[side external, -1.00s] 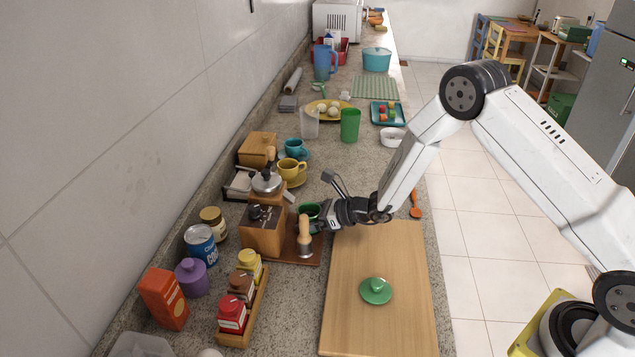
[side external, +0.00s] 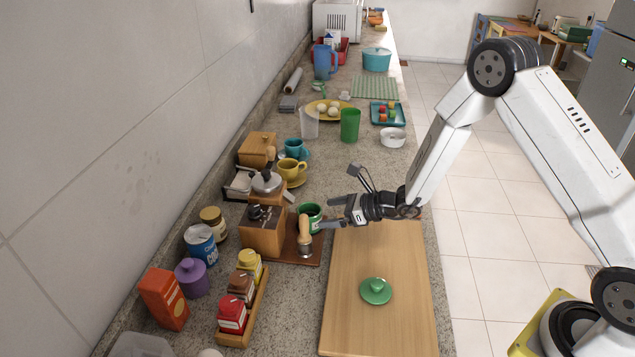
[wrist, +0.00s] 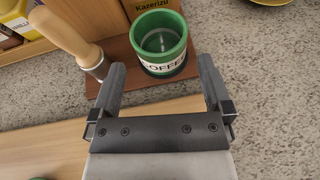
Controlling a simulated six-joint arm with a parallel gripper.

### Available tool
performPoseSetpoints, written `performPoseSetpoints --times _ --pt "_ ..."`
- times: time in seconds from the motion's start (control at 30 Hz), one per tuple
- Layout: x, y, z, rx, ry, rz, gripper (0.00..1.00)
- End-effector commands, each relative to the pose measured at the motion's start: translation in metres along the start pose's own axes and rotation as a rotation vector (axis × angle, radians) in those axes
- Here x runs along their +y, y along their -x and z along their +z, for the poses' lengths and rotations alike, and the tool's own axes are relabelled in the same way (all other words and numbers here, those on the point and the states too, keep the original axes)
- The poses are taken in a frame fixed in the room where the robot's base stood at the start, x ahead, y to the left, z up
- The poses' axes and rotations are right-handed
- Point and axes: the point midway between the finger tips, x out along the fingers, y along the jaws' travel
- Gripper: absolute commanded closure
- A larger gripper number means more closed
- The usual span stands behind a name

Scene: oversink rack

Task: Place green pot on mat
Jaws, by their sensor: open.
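The green pot (side external: 311,213) stands upright and open-topped on the dark brown mat (side external: 287,257), behind a wooden-handled tamper. In the wrist view, the pot (wrist: 160,40) has a white COFFEE band, and the brown mat (wrist: 122,52) shows around its base. My gripper (side external: 333,212) is open and empty just right of the pot. The green lid (side external: 376,290) lies on the wooden board.
The tamper (side external: 305,240) stands close in front of the pot, and the wooden grinder (side external: 264,230) is to its left. The large wooden board (side external: 385,325) is mostly clear. A yellow cup (side external: 291,170) is behind. A green striped mat (side external: 375,88) lies empty far back.

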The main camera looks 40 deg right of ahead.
Motion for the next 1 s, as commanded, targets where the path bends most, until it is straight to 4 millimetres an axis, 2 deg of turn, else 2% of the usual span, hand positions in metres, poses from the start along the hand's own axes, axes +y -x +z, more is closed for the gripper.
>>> performPoseSetpoints --times 0.2,0.4,0.6,1.0 --pt "-0.001 0.034 0.000 -0.001 -0.001 -0.002 0.00" --pt "-0.001 0.054 0.000 0.000 0.001 -0.001 0.00" --pt "0.000 0.060 0.000 0.000 0.000 0.001 0.00" --pt "0.000 0.060 0.000 0.000 0.000 0.001 0.00"
